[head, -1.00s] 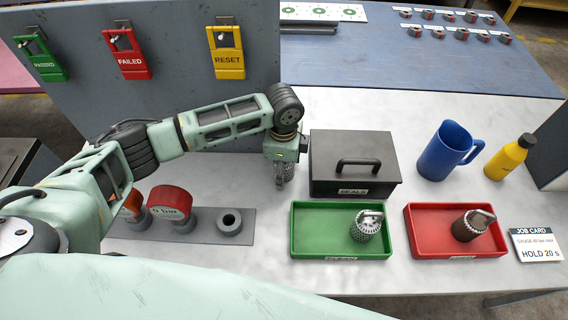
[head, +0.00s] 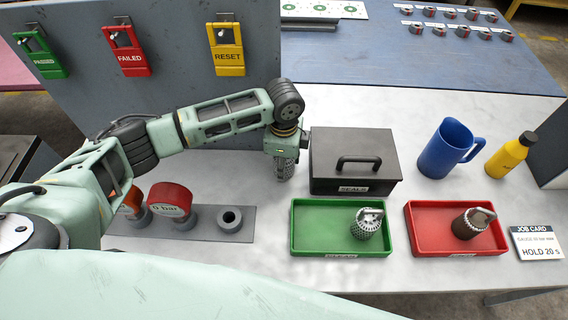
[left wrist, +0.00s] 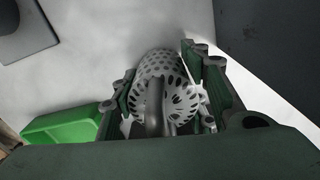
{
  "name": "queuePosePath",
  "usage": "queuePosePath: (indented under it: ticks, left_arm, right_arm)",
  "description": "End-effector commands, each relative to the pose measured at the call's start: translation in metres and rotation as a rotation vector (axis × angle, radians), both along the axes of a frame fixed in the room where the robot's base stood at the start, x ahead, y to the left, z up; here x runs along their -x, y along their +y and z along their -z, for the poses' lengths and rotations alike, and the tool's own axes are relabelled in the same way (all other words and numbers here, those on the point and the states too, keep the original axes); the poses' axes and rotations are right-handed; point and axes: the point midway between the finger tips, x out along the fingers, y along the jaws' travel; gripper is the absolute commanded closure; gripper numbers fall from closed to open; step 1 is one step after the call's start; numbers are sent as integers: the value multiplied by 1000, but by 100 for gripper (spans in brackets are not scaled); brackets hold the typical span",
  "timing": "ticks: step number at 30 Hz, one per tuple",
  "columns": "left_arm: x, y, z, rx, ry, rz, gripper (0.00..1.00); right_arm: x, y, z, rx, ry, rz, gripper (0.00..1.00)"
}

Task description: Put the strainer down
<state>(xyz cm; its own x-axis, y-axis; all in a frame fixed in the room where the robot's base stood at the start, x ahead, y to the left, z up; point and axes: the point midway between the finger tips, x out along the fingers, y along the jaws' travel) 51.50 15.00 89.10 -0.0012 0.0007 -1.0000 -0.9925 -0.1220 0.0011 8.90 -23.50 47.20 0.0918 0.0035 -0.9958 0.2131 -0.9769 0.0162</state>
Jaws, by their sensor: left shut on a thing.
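My left gripper (head: 283,160) points down just left of the dark box, over the pale worktop. It is shut on a strainer (head: 286,172), a perforated grey metal basket. In the left wrist view the strainer (left wrist: 162,72) sits between the two fingers (left wrist: 165,115), with its bar handle towards the camera. I cannot tell whether its bottom touches the worktop. A similar perforated strainer (head: 367,226) stands in the green tray (head: 318,235). A dark brown one (head: 467,226) stands in the red tray (head: 428,240). My right gripper is not in view.
The dark lidded box (head: 335,170) stands close right of my left gripper. A blue jug (head: 440,155) and yellow bottle (head: 505,160) stand further right. A grey plate with a red gauge (head: 171,199) and an empty socket (head: 230,220) lies left. An upright panel (head: 180,105) is behind.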

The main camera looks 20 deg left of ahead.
Motion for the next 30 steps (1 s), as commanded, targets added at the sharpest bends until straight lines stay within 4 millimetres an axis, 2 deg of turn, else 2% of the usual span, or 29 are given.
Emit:
queuePosePath:
  ticks: [9, 15, 23, 26, 30]
  left_arm:
    - [-2, 0, -59, 2, -6, 1, 95]
    - [-1, -1, -88, 2, -4, 0, 95]
    - [1, 1, -97, 3, -2, -30, 95]
    - [7, 3, -102, 7, -4, -108, 95]
    - [23, 7, -113, 17, -5, -308, 95]
  right_arm:
    - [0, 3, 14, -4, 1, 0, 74]
    - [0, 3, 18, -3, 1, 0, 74]
    - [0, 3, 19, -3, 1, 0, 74]
    - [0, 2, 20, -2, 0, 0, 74]
    - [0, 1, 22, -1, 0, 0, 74]
